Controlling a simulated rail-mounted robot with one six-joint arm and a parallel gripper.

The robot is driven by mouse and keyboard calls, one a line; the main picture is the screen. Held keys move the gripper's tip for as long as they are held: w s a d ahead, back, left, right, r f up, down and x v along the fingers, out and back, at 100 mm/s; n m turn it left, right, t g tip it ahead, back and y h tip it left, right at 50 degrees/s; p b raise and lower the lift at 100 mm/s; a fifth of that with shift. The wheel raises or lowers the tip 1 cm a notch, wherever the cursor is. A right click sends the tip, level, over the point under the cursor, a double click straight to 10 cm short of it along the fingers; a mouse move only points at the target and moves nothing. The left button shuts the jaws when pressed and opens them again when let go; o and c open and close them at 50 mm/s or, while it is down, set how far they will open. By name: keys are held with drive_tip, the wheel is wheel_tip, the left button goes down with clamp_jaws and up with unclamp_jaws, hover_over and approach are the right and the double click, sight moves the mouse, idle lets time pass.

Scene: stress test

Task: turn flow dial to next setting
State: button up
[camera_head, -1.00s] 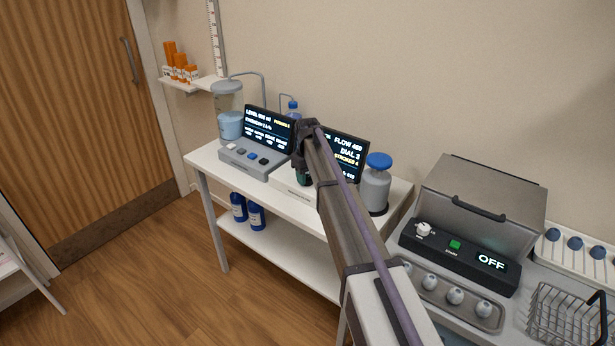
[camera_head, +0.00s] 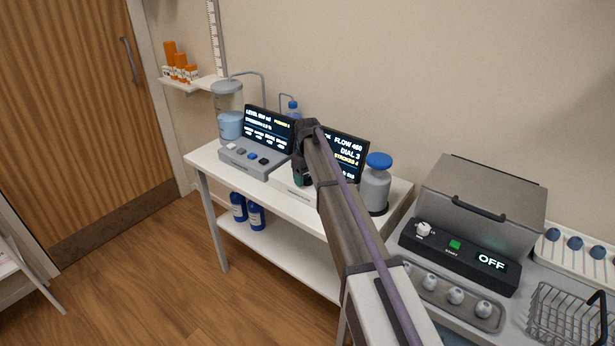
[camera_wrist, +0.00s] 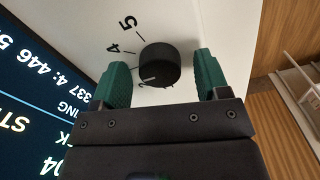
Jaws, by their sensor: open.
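The flow dial (camera_wrist: 160,64) is a black round knob with a white pointer line on a white panel, seen in the wrist view. The marks 4 and 5 show beside it; other marks are partly hidden. My gripper (camera_wrist: 159,78) is open, with one green finger on each side of the knob and a visible gap to both. In the head view my gripper (camera_head: 302,178) is over the white dial unit (camera_head: 300,194), and my arm hides the dial. The unit's screen (camera_head: 350,155) reads "DIAL 3" and a flow value of about 460.
A grey button console (camera_head: 250,160) with a screen stands left of the dial unit. A grey bottle with a blue cap (camera_head: 376,188) stands close on the right. In the wrist view, the dark screen (camera_wrist: 40,90) lies left of my fingers.

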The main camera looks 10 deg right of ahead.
sight(308, 177)
wheel_tip(308, 177, up, 11)
drive_tip(key=p, duration=1.1)
drive_tip(key=shift+f, duration=0.1)
drive_tip(key=s+m, duration=0.6)
drive_tip(key=s, duration=3.2)
drive_tip(key=shift+d, duration=0.15)
drive_tip(key=shift+c, duration=0.4)
